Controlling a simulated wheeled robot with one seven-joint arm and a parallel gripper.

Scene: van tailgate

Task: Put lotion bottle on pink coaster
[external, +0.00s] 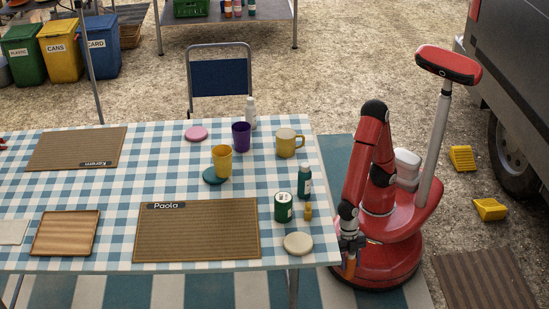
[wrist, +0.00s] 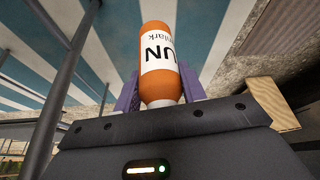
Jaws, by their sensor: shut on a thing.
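The lotion bottle (wrist: 160,88) is orange with a white label reading "UN", part of its text hidden or out of view. My gripper (wrist: 158,95) is shut on it, with a purple finger on each side. In the external view my gripper (external: 351,248) hangs low beside the table's right edge, and the orange bottle (external: 349,268) shows small below it. The pink coaster (external: 196,133) lies flat near the table's back edge, left of the purple cup, with nothing on it. My gripper is far to the right and front of the coaster.
On the checked table (external: 60,195), a purple cup (external: 241,137), white bottle (external: 251,112), yellow cup (external: 222,161), yellow mug (external: 286,143), green bottle (external: 305,181) and green can (external: 283,207) stand between my gripper and the coaster. A blue chair (external: 220,78) stands behind.

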